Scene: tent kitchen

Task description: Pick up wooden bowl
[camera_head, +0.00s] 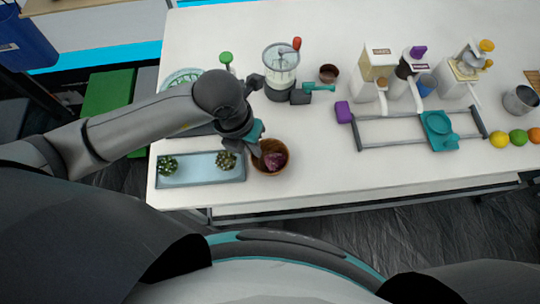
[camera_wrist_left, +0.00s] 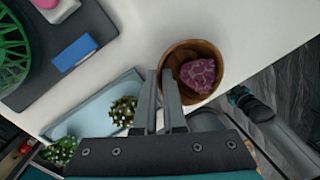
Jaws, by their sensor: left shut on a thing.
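The wooden bowl (camera_head: 284,166) is at the front edge of the white table, just right of the blue tray. A purple, lumpy item (camera_head: 274,160) lies inside it, and it also shows in the left wrist view (camera_wrist_left: 197,75). My left gripper (camera_head: 257,149) reaches in from the upper left to the bowl's left side. In the left wrist view its two fingers (camera_wrist_left: 160,85) are close together at the rim of the bowl (camera_wrist_left: 184,46), shut on it. The bowl looks upright. I cannot tell whether its base touches the table.
The blue tray (camera_head: 198,176) with two small plants is left of the bowl. A blender (camera_head: 281,70) and a small brown bowl (camera_head: 329,73) stand behind. A grey rack (camera_head: 400,139) is to the right. The table between bowl and rack is clear.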

